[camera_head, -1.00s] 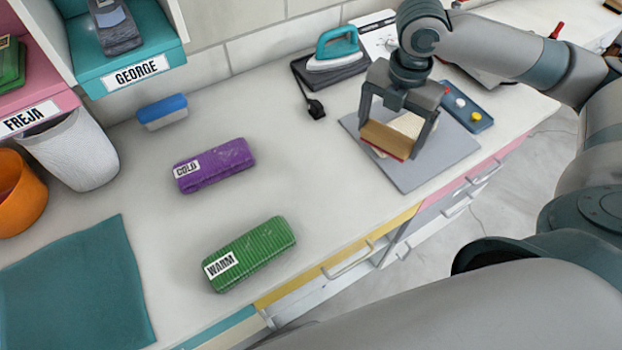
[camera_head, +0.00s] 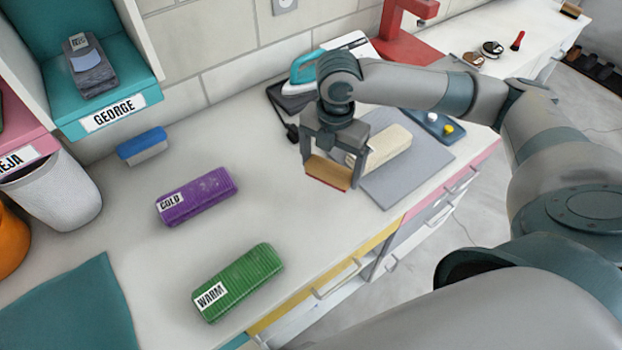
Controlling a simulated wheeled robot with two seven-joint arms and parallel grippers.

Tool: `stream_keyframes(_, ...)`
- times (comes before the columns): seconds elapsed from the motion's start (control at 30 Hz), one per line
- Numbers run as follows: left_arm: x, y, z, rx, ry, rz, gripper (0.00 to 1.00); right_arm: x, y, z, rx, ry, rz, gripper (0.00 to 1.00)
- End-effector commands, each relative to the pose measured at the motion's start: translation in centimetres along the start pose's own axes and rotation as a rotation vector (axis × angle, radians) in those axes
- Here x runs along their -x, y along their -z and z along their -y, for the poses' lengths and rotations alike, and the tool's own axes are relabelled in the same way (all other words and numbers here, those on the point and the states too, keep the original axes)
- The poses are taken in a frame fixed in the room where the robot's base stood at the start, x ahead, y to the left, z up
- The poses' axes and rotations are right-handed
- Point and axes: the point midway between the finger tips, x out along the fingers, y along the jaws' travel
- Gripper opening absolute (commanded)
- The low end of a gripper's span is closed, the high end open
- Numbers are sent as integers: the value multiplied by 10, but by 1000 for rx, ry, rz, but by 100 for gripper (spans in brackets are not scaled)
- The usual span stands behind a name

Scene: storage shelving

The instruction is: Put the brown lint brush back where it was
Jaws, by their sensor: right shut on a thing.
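The brown lint brush (camera_head: 327,172), a tan block with a red lower edge, hangs between the fingers of my right gripper (camera_head: 330,170). The gripper is shut on it and points down, above the counter at the left edge of the grey mat (camera_head: 398,183). I cannot tell the exact gap below the brush. A cream block (camera_head: 387,147) lies on the mat just right of the gripper, partly hidden by a finger. My left gripper is not in view.
A purple COLD case (camera_head: 200,197), a green WARM case (camera_head: 240,282) and a blue-and-white brush (camera_head: 142,145) lie left. An iron (camera_head: 303,75) stands behind my right gripper. A blue tray (camera_head: 432,125) lies beyond the mat. Counter between the cases and mat is clear.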

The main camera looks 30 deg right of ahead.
Motion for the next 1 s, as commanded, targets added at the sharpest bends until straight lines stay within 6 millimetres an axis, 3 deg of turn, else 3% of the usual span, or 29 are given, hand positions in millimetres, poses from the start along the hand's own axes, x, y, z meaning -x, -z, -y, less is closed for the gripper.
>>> stream_keyframes(0.13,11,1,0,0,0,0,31,-13,14,-22,1,2,-3,66)
stream_keyframes(0.3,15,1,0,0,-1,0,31,-24,21,-36,0,1,0,66)
stream_keyframes(0.77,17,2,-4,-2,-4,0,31,-30,22,-38,-1,2,-1,66)
stream_keyframes(1.0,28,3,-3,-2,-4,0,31,-56,23,-37,-1,4,-1,66)
